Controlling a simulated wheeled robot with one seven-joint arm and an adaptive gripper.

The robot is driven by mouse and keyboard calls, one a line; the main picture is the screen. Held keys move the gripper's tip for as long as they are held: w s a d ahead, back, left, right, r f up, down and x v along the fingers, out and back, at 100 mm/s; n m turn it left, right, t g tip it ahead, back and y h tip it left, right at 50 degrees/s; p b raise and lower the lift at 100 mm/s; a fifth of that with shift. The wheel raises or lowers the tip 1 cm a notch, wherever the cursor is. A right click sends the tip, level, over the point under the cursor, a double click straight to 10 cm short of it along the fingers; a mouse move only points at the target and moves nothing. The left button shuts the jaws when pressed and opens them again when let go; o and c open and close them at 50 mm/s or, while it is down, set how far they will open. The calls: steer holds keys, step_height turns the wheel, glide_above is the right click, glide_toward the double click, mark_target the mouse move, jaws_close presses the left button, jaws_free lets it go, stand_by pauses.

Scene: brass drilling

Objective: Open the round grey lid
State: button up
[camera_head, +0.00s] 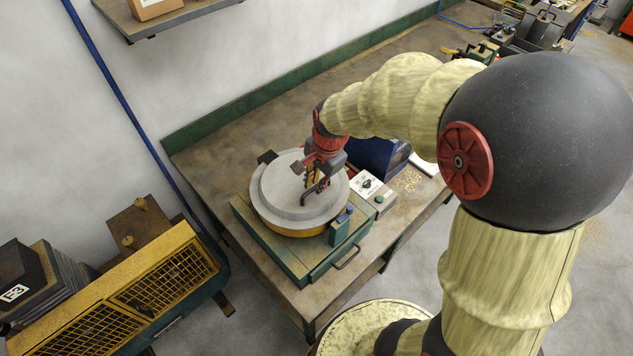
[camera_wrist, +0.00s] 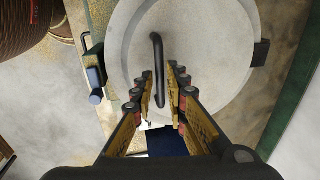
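The round grey lid (camera_head: 275,198) lies flat on a round yellow-rimmed body (camera_head: 290,232) set in a green base. Its dark bar handle (camera_head: 318,191) stands near the lid's front right side. My gripper (camera_head: 314,182) is over the lid at the handle. In the wrist view, the lid (camera_wrist: 215,60) fills the upper middle, and the handle (camera_wrist: 158,70) runs lengthwise between the fingertips of my gripper (camera_wrist: 161,82). The fingers are apart, with gaps on both sides of the handle. The height of the fingertips above the lid is hard to tell.
A dark block (camera_head: 267,156) sits at the lid's back edge, and a blue-grey latch (camera_head: 342,222) at its front. A control box (camera_head: 370,190) with a dial and a blue bin (camera_head: 375,158) stand close on the right. The workbench behind (camera_head: 240,135) is clear.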

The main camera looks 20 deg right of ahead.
jaws_close()
steer(key=shift+r, duration=0.1)
stand_by(0.5)
